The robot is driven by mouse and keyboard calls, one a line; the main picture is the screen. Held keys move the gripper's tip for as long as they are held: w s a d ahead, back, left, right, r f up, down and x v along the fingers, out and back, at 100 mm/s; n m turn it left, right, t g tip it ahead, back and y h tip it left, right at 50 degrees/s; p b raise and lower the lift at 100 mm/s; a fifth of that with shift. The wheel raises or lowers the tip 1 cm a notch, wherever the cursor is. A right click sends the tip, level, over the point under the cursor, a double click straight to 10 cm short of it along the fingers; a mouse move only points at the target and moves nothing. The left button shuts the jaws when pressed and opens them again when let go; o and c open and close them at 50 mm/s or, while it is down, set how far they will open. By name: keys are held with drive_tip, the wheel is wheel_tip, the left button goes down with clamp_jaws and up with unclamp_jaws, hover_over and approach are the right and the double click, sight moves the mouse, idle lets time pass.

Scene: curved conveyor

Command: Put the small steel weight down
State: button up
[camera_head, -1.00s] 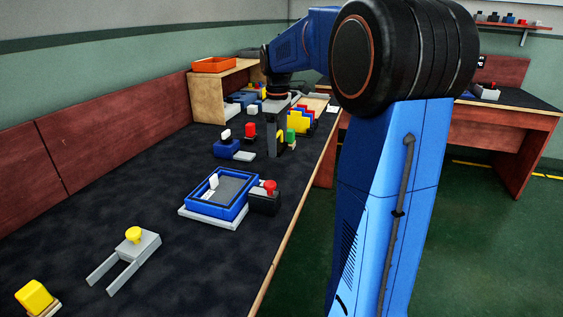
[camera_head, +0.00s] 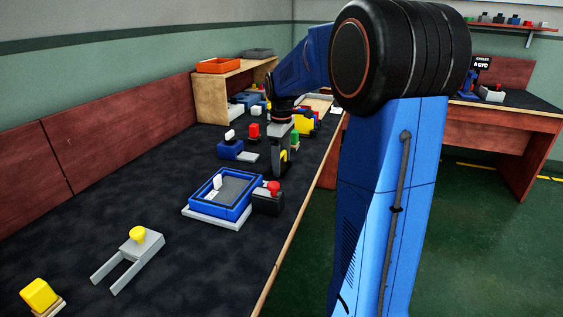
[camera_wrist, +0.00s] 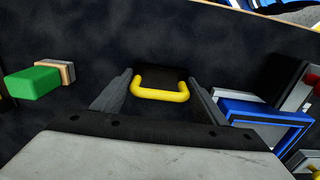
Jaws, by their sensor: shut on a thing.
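The weight shows in the wrist view as a dark block (camera_wrist: 160,74) with a yellow loop handle (camera_wrist: 160,95). My gripper (camera_wrist: 159,78) is shut on it, with a grey finger on each side of the handle. In the head view my gripper (camera_head: 279,165) points down over the dark bench near its right edge, and a bit of the yellow handle (camera_head: 284,157) shows beside the fingers. The fingers hide most of the weight there. I cannot tell whether its underside touches the bench.
A blue tray (camera_head: 196,203) and a black block with a red knob (camera_head: 267,203) stand nearer. A green block (camera_wrist: 34,82) lies left in the wrist view. A red-topped piece (camera_head: 254,131) and yellow steps (camera_head: 303,122) stand farther back. Open bench lies left of the tray.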

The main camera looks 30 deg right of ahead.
sight(282, 153)
drive_tip(key=o, duration=1.5)
drive_tip(key=shift+o, duration=0.2)
wheel_tip(282, 153, up, 12)
drive_tip(key=shift+r, duration=0.1)
